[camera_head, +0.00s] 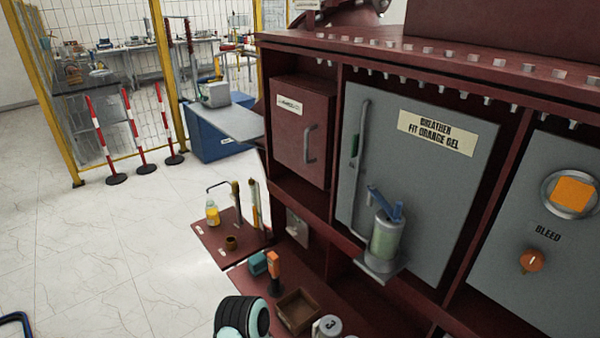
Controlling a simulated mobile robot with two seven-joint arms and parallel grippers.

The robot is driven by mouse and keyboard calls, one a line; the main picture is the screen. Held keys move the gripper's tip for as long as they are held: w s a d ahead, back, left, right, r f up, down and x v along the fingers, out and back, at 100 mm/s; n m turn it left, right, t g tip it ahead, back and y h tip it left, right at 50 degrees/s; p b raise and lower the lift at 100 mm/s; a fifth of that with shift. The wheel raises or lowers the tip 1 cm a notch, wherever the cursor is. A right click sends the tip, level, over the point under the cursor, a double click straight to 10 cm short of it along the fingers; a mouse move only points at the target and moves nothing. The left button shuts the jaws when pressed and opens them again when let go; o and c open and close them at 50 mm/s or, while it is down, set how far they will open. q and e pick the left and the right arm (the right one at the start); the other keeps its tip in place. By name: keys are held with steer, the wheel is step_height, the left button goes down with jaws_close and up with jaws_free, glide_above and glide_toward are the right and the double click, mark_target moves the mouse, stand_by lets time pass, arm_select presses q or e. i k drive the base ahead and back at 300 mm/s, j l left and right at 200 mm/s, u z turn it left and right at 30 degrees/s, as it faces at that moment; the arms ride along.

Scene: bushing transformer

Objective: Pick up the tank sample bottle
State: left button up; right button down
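A small bottle with yellow liquid (212,213), which looks like the tank sample bottle, stands upright on a dark red shelf (212,243) left of the cabinet. A thin bent pipe (218,185) reaches over it; I cannot tell whether they touch. No gripper fingers show. A black and teal rounded part (241,318) at the bottom edge looks like my arm.
A small brown cup (231,243) stands near the bottle. The lower ledge holds a teal block (257,264), an orange-topped tool (273,270) and a brown open box (298,311). The grey breather panel (430,190) rises at right.

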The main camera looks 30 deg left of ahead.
mark_target(211, 209)
steer(key=k, duration=0.55)
steer(key=k+u, duration=0.1)
steer(key=u, duration=1.25)
steer(key=i+l+u, duration=0.1)
steer(key=l+u, duration=0.15)
steer(key=i+l+u, duration=0.2)
steer(key=l, duration=0.25)
steer(key=i, duration=0.1)
steer(key=k, duration=0.45)
steer(key=i+j+u, duration=0.55)
steer(key=i+j, duration=0.2)
steer(key=i+j+u, duration=0.1)
steer(key=i, duration=0.35)
steer(key=i+j, duration=0.3)
steer(key=i, duration=0.2)
steer(key=i+j+u, duration=0.15)
steer(key=i, duration=0.3)
steer(key=i+l+z, duration=0.15)
steer(key=i+z, duration=1)
